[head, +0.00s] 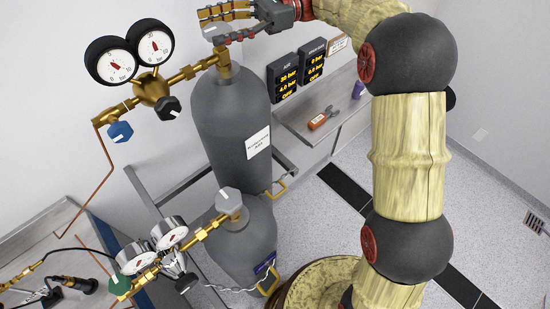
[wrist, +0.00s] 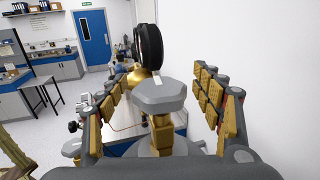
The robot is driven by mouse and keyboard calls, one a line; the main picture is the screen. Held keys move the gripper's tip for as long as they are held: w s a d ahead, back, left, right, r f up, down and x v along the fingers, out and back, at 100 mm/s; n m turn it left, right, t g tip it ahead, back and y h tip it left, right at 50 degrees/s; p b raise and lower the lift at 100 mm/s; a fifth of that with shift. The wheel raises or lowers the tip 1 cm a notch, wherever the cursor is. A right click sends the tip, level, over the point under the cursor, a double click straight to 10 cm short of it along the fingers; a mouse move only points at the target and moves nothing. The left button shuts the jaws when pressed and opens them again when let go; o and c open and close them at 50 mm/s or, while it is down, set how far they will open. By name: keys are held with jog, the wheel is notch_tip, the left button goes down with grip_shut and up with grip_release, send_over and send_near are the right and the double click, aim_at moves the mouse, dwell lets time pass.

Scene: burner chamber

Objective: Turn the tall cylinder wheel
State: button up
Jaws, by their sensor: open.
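The tall grey cylinder (head: 235,125) stands upright near the wall with a white label on its side. Its grey wheel (head: 216,31) sits on top of the brass valve, partly hidden by my gripper in the head view. In the wrist view the wheel (wrist: 160,96) is a grey faceted knob on a brass stem, lying between my fingers. My gripper (head: 232,22) is at the wheel's height, fingers pointing left. It also shows in the wrist view (wrist: 160,105), open, with a visible gap between the wheel and the fingers on both sides.
Two black-rimmed gauges (head: 132,56) and a brass regulator (head: 152,88) attach to the tall cylinder's left. A shorter cylinder (head: 243,245) with its own grey wheel (head: 228,200) stands in front. Two black displays (head: 297,74) hang on the wall above a shelf (head: 345,118).

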jog(key=shift+f+m+t+y+b, duration=0.25)
jog(key=shift+m+t+b, duration=0.65)
jog(key=shift+b, duration=1.65)
jog(key=shift+m+t+y+b, duration=0.45)
jog(key=shift+t+b, duration=0.75)
jog(key=shift+b, duration=1.35)
jog(key=shift+b, duration=0.5)
